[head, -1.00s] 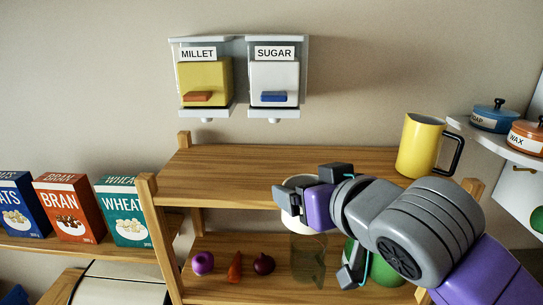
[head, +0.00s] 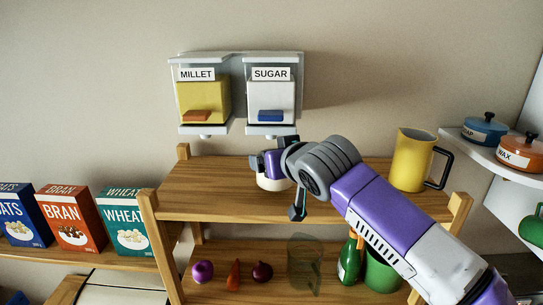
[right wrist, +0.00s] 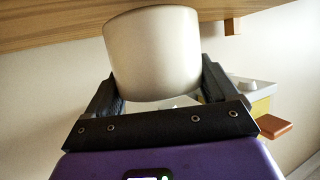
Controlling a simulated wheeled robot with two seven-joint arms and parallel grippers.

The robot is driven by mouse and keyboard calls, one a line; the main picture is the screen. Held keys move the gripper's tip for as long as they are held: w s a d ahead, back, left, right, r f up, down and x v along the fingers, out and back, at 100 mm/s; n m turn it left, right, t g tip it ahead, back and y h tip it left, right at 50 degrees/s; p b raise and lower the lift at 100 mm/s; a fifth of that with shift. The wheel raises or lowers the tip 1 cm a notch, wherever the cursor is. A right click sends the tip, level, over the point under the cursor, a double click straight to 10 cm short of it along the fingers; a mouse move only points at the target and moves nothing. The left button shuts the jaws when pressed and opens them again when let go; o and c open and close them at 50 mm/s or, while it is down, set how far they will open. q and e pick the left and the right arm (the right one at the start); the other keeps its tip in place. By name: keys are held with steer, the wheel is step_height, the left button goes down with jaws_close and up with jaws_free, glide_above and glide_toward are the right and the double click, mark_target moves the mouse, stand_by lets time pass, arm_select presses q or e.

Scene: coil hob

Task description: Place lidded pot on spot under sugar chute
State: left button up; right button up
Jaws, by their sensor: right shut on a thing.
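A cream rounded vessel (head: 273,184) is held low over the top wooden shelf (head: 205,196), roughly below the sugar dispenser (head: 270,92). I cannot tell whether it touches the shelf. It also shows in the right wrist view (right wrist: 152,50), between both fingers. Its lid cannot be made out. My right gripper (head: 262,168) is shut on it and hides its upper part in the head view. The sugar chute (head: 271,136) hangs under the dispenser, above and behind my gripper. My left gripper is not in view.
The millet dispenser (head: 203,95) hangs left of sugar. A yellow jug (head: 412,160) stands at the top shelf's right. Blue (head: 484,130) and orange (head: 520,152) lidded pots sit on a side shelf. A glass (head: 304,262) and bottle (head: 350,260) stand below. The top shelf's left is clear.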

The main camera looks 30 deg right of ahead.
steer(key=x, duration=0.3)
steer(key=shift+w+a+f, duration=0.1)
steer(key=shift+s, duration=0.25)
steer(key=shift+w+f, duration=0.15)
steer(key=shift+f, duration=0.1)
steer(key=o, duration=1.1)
steer(key=shift+c, duration=0.2)
steer(key=shift+r, duration=0.15)
steer(key=shift+s+r, duration=0.2)
steer(key=b+v, duration=0.1)
steer(key=v, duration=1)
steer(key=shift+s, duration=0.35)
